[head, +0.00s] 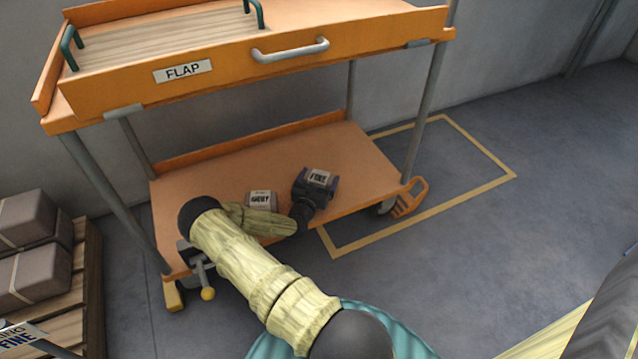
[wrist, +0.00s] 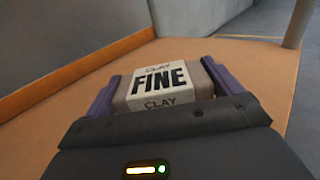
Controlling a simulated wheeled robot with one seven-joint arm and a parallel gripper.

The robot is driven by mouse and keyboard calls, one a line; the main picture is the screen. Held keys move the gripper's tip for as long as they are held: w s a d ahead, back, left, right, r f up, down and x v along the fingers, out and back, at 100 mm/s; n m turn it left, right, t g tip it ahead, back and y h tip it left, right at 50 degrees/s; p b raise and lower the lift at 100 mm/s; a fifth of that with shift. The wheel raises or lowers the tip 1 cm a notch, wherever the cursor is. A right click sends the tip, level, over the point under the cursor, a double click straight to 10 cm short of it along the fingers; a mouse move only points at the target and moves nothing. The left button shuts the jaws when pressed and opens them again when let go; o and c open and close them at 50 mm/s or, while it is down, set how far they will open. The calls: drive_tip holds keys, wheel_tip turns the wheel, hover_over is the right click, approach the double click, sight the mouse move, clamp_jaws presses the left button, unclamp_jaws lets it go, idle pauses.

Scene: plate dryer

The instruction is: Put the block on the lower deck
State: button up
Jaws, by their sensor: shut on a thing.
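The block is a grey-brown clay block with a white label reading FINE (head: 320,177). It shows close up in the wrist view (wrist: 160,84), between two purple fingers. My gripper (head: 318,182) is shut on this block, at the right part of the lower deck (head: 365,185) of an orange cart. The block is over or on the deck; I cannot tell whether its underside touches. In the wrist view the deck's bare orange surface (wrist: 60,125) lies around it. My arm reaches in from the front, under the upper deck.
A second block (head: 262,198), with a label that is hard to read, sits on the lower deck to the left, partly behind my arm. The upper deck's front flap (head: 230,70) hangs above. A pallet with several blocks (head: 28,225) stands at left.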

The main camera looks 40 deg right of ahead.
drive_tip(key=shift+f, duration=0.1)
idle(0.3)
drive_tip(key=o, duration=1.2)
drive_tip(key=shift+f, duration=0.1)
drive_tip(key=shift+c, duration=0.2)
drive_tip(key=p+v, duration=0.3)
drive_tip(key=v, duration=0.2)
drive_tip(key=p+v, duration=0.3)
drive_tip(key=v, duration=0.3)
drive_tip(key=shift+a+r, duration=0.1)
drive_tip(key=shift+r, duration=0.15)
drive_tip(key=shift+s+a+f, duration=0.1)
drive_tip(key=shift+s+a, duration=0.15)
drive_tip(key=shift+a, duration=0.1)
